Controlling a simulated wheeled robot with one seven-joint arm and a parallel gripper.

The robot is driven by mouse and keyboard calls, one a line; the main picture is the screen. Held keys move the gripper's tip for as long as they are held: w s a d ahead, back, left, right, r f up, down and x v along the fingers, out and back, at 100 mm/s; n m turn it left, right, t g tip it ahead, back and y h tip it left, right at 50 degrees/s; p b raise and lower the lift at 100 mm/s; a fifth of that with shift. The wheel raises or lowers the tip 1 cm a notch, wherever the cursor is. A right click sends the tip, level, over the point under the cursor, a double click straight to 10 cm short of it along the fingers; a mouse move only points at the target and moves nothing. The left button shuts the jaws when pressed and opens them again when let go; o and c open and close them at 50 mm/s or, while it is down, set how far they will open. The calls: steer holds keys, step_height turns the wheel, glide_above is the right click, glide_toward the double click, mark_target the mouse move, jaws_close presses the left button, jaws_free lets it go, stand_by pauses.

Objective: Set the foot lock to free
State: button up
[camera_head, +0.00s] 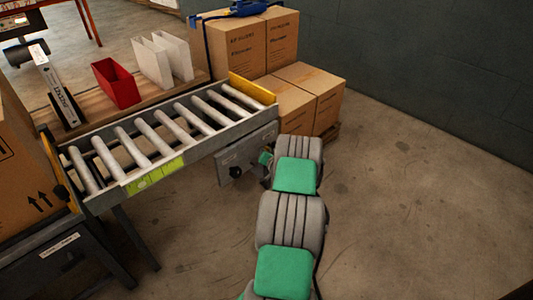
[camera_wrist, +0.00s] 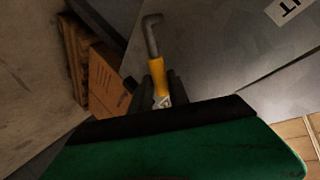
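In the wrist view a lever with a yellow sleeve (camera_wrist: 159,76) and a bent grey end stands just past my gripper (camera_wrist: 162,90). I take it to be the foot lock's handle, but no marking on it confirms this. The dark fingers lie close on both sides of the yellow sleeve's lower part; whether they touch it is unclear. In the head view my arm reaches to the grey panel (camera_head: 240,158) under the right end of the roller conveyor (camera_head: 165,130). My fingers and the lever are hidden or too small there.
Stacked cardboard boxes (camera_head: 310,88) stand close behind the panel; a box also shows in the wrist view (camera_wrist: 105,78). A red bin (camera_head: 117,84) and white holders (camera_head: 160,60) sit behind the conveyor. Floor at the right is clear.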

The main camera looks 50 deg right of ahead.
steer(key=o, duration=0.4)
steer(key=p+v, duration=0.2)
steer(key=v, duration=0.5)
steer(key=shift+s+a+r+p, duration=0.15)
steer(key=shift+s+a+p, duration=0.15)
steer(key=shift+p, duration=0.1)
